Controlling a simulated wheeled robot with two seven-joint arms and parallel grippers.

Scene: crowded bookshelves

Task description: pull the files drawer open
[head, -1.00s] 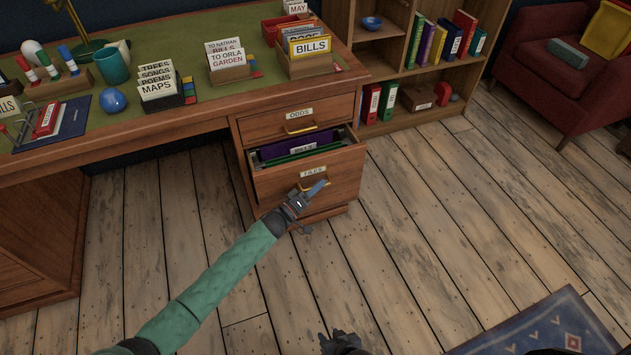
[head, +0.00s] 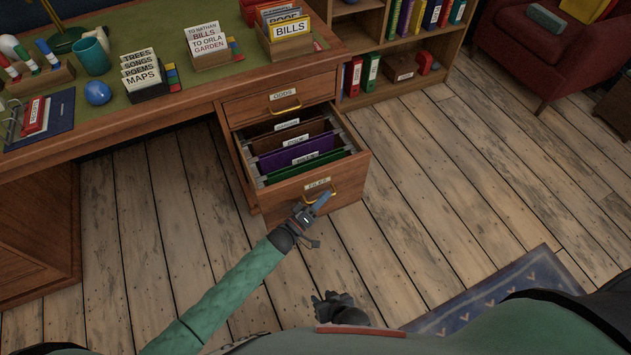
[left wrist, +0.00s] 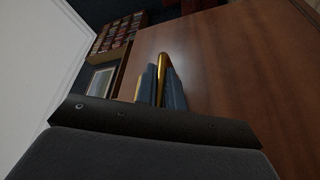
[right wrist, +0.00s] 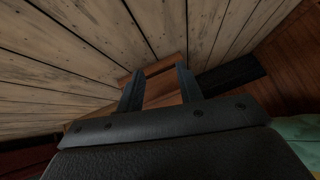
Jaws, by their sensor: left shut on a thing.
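The files drawer (head: 352,171) is the lower drawer of the wooden desk. It stands well out of the desk in the head view, with brown, purple and green hanging folders inside. Its front bears a FILES label (head: 317,185) and a brass handle (head: 333,193). My left gripper (head: 321,202) is at the drawer front, shut on the handle. In the left wrist view the brass handle (left wrist: 163,72) runs between the two fingers. My right gripper (right wrist: 160,82) has its fingers apart with nothing between them, low over the floor in the head view (head: 326,298).
The ODDS drawer (head: 262,103) above is closed. A bookcase (head: 415,78) and a red armchair (head: 530,50) stand to the right. A blue rug (head: 490,290) lies at lower right. The plank floor (head: 420,180) right of the drawer is clear.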

